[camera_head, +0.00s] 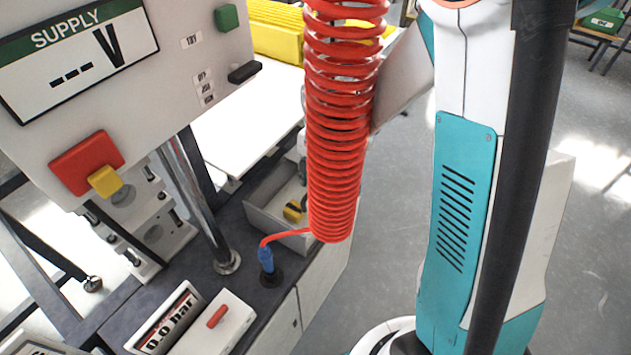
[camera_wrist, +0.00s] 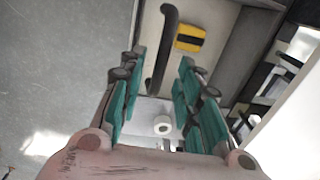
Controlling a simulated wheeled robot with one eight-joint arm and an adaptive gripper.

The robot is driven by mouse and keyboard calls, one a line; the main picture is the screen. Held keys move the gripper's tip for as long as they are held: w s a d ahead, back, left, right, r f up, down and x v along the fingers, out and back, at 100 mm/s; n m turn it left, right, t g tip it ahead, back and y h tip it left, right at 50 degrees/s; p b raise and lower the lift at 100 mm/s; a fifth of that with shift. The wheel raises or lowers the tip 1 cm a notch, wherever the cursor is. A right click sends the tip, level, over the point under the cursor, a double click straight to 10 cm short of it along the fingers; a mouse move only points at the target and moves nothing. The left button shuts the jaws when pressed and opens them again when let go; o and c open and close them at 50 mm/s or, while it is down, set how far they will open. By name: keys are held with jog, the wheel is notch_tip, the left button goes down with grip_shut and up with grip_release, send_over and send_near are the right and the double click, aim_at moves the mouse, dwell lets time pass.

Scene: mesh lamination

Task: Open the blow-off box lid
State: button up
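A dark curved bar (camera_wrist: 164,50), perhaps a handle, runs between the fingertips; contact is unclear. The head view hides my gripper behind the coil.
The red coiled hose (camera_head: 337,120) hangs in front of the box and plugs into a blue fitting (camera_head: 266,262). A supply panel (camera_head: 110,75) with a red and yellow switch stands left. A pressure display (camera_head: 165,320) sits in front. Floor is open at right.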

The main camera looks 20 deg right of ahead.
jog(key=shift+f, duration=0.45)
grip_shut()
jog(key=shift+r, duration=0.15)
